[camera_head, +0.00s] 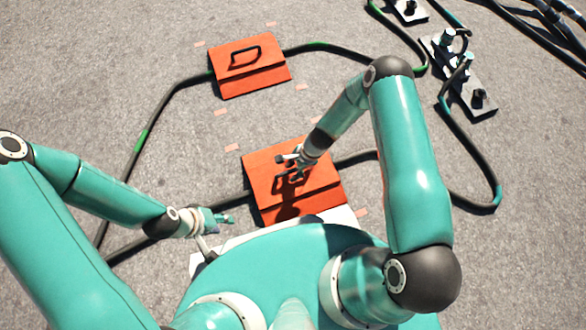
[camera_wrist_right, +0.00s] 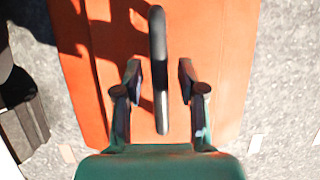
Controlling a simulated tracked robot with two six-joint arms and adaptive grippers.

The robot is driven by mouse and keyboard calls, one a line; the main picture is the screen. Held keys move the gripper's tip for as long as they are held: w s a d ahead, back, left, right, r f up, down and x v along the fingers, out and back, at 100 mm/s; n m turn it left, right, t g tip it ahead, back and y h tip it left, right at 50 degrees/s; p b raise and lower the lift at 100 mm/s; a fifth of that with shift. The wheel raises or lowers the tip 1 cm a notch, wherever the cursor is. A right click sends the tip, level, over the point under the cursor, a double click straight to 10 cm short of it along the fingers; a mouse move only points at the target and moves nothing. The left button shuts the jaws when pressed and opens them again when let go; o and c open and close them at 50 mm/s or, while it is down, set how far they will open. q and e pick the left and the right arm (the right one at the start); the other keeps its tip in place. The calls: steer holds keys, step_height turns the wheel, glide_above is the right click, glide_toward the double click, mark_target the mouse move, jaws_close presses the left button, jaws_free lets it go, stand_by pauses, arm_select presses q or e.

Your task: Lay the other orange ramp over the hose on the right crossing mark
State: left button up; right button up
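The near orange ramp (camera_head: 262,170) lies on the ground in front of my base, and the hose (camera_head: 357,157) comes out from its left and right sides. Its black handle (camera_wrist_right: 158,60) stands between the fingers of my right gripper (camera_wrist_right: 159,82), with a gap on both sides. The right gripper also shows above the ramp in the head view (camera_head: 288,165). It is open and holds nothing. The far orange ramp (camera_head: 230,80) sits over the hose further away, its handle up. My left gripper (camera_head: 222,222) is low at the left, away from both ramps; its finger opening is unclear.
Tan ground marks lie around both ramps, such as one (camera_head: 220,112) between them and one (camera_head: 315,120) beside the near ramp. Dark plates with fittings (camera_head: 475,92) stand at the upper right. Thick dark cables (camera_head: 530,35) lie beyond. Open pavement lies on the left.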

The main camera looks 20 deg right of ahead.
steer(key=p+v, duration=0.6)
steer(key=v, duration=0.6)
steer(key=s+a+r+n, duration=0.2)
steer(key=s+r+n, duration=0.2)
steer(key=s+n, duration=0.2)
steer(key=s+a+r+n, duration=0.3)
steer(key=s+r+n, duration=0.1)
steer(key=s+n, duration=0.3)
steer(key=n, duration=0.2)
steer(key=shift+r+n, duration=0.3)
steer(key=shift+r, duration=0.1)
step_height(320, 180, up, 36)
steer(key=p, duration=3.6)
